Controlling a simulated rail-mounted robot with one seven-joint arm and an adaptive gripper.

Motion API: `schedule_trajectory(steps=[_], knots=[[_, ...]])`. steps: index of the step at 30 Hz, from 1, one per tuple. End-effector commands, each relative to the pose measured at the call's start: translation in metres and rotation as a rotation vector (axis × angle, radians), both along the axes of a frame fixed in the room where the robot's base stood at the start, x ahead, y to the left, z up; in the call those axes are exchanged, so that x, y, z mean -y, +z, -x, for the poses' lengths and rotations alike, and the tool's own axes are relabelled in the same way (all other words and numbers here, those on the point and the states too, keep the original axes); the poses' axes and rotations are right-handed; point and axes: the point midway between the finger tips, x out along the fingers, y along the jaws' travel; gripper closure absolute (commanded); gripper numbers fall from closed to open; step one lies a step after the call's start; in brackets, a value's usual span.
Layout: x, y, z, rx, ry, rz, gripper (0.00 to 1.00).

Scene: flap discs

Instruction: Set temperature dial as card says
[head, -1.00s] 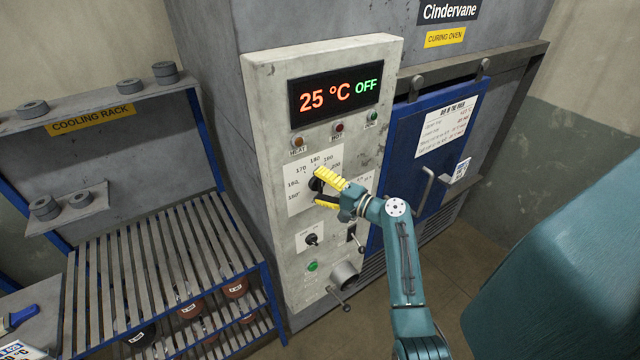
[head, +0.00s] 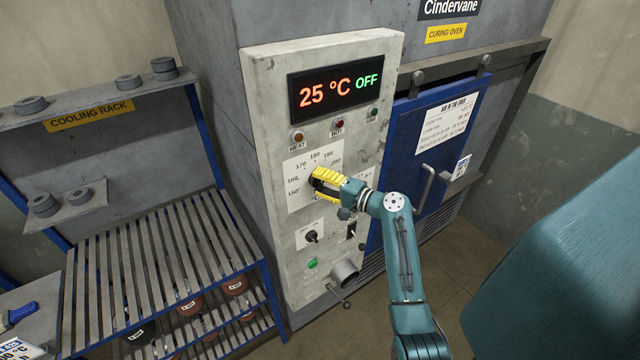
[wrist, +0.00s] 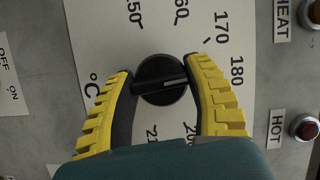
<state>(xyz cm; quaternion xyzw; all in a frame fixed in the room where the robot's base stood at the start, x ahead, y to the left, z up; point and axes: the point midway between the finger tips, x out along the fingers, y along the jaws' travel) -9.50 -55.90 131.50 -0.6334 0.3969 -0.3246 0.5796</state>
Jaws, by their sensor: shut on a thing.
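The temperature dial (wrist: 162,80) is a round black knob with a raised bar, on a white scale plate (wrist: 120,20) of the oven panel. In the wrist view its bar lies nearly level, its right end facing the 170 to 180 side; I cannot tell which end is the pointer. My gripper (wrist: 160,76) is shut on the dial, a yellow finger on each side. In the head view my gripper (head: 318,180) hides the dial. A white and blue card (head: 14,350) at the bottom left is cut off; "°C" shows on it.
The display (head: 335,90) reads 25 °C OFF. Below the dial are a black switch (head: 311,237) and a green button (head: 312,264). A notice (head: 446,125) hangs on the blue oven door (head: 400,150). A cooling rack (head: 150,270) stands left.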

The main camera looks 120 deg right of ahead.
Motion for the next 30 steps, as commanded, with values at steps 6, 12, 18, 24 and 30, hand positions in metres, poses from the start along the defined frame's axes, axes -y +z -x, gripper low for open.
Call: schedule_trajectory(steps=[6,12,18,24,30], knots=[[0.0000,-0.0013,-0.0007,-0.157,0.001,0.018,0.83],[0.0000,-0.0007,-0.0006,-0.300,0.001,0.033,0.83],[0.0001,-0.0006,-0.0006,-0.408,0.001,0.044,0.83],[-0.0001,-0.0001,-0.0002,-0.466,0.000,0.049,0.83],[-0.0001,0.0002,-0.0001,-0.483,0.000,0.052,0.83]])
